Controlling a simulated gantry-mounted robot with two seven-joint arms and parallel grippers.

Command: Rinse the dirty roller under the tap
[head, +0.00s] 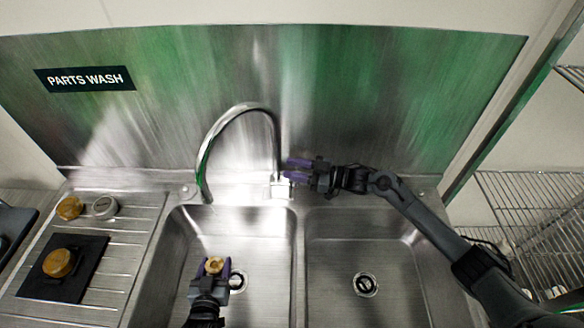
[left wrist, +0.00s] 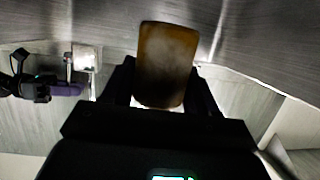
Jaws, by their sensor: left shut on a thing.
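The roller (head: 214,265) is brass-coloured and held in my left gripper (head: 211,268), over the left sink basin (head: 180,240). In the left wrist view the roller (left wrist: 166,65) shows brown staining and a pale, cloudy middle between the fingers. The curved steel tap (head: 240,108) stands behind the basins. Its spout end hangs at the back of the left basin, behind the roller and a little to its left. No water stream is visible. My right gripper (head: 297,169) has its purple fingertips apart, close to the tap's upright and base; contact cannot be told.
The right basin (head: 335,250) is empty. A drainboard (head: 130,240) on the left holds a dark mat (head: 85,285) with a brass part (head: 59,263), another brass part (head: 69,207) and a silver one (head: 104,207). Wire shelves (head: 530,200) stand at the right.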

